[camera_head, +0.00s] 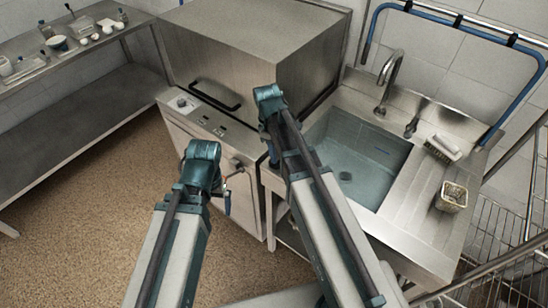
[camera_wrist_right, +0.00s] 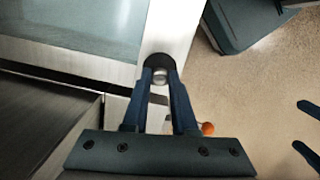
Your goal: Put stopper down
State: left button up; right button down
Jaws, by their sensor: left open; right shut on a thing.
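My right gripper (camera_wrist_right: 159,80) is shut on the stopper (camera_wrist_right: 159,62), a dark round piece with a silver knob between the fingertips. In the right wrist view it is over the steel rim beside the sink basin (camera_wrist_right: 75,20). I cannot tell whether it touches the rim. In the head view my right arm hides it. The sink (camera_head: 360,150) shows there with a dark drain spot in its floor. My left gripper (camera_wrist_right: 306,132) shows as two dark, parted fingertips at the right edge of the right wrist view, apart from the stopper.
A steel box-shaped machine (camera_head: 245,50) stands left of the sink. A faucet (camera_head: 388,75) rises behind the basin. A brush (camera_head: 443,147) and a small basket (camera_head: 452,196) sit on the right drainboard. A blue-railed rack and wire basket stand further right. The floor at left is clear.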

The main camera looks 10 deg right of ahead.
jog(key=shift+f, duration=0.2)
jog(key=c, duration=0.7)
grip_release()
jog(key=shift+r, duration=0.1)
jog(key=shift+r, duration=0.15)
notch_tip(320, 180, up, 12)
jog(key=a+p, duration=0.1)
jog(key=p, duration=1.1)
jog(key=s+a+m, duration=0.5)
jog(key=s+a, duration=0.4)
jog(key=s, duration=0.5)
jog(key=shift+s+a+m+t, duration=0.15)
jog(key=shift+s+m+t, duration=0.15)
jog(key=shift+t, duration=0.1)
